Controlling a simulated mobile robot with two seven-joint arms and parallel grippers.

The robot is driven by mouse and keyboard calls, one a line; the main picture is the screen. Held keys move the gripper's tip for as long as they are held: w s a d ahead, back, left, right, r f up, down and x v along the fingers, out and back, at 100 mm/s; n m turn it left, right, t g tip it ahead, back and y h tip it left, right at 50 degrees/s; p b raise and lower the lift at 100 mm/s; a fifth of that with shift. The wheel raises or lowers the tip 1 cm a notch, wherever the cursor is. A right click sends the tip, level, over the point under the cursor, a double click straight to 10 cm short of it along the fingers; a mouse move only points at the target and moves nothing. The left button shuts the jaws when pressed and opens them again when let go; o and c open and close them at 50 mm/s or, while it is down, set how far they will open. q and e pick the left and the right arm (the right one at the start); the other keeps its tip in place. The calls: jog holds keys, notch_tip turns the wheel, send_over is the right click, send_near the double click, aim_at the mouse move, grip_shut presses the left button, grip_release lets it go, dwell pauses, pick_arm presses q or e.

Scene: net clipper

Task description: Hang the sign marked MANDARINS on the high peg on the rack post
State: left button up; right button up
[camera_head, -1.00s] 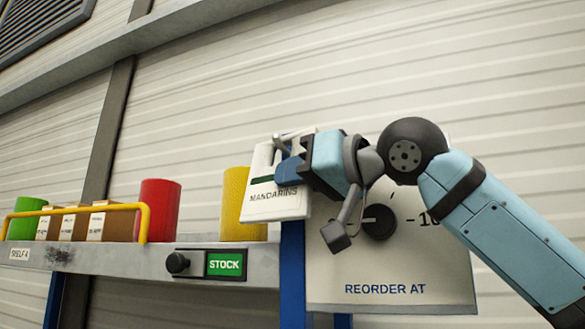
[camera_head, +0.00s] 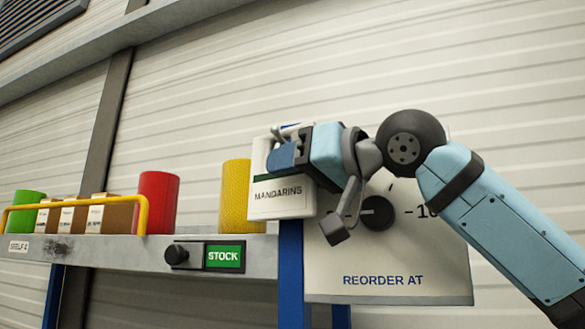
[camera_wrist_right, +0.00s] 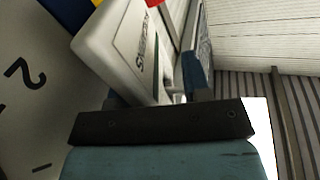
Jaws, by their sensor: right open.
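The white sign marked MANDARINS (camera_head: 282,207) is almost upright at the top of the blue rack post (camera_head: 291,270) in the head view. Its face also fills the upper middle of the right wrist view (camera_wrist_right: 115,45). My right gripper (camera_head: 288,155) is open at the sign's upper part, with one blue finger in front of its face. In the wrist view that blue finger (camera_wrist_right: 197,55) stands apart from the sign's face. The high peg cannot be made out clearly; the sign and gripper cover that area. My left gripper is out of view.
A large REORDER AT dial board (camera_head: 400,262) is right of the post, behind my right arm. The shelf (camera_head: 110,251) at left carries a yellow cylinder (camera_head: 235,197), a red cylinder (camera_head: 157,203) and boxes behind a yellow rail (camera_head: 146,214). A STOCK label (camera_head: 224,257) is on its front.

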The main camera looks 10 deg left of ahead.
jog(key=shift+s+d+f, duration=0.1)
jog(key=shift+s+d, duration=0.1)
jog(key=shift+d, duration=0.3)
jog(key=b+v, duration=0.2)
jog(key=v, duration=1)
jog(key=shift+s+d, duration=0.25)
jog(key=shift+d, duration=0.1)
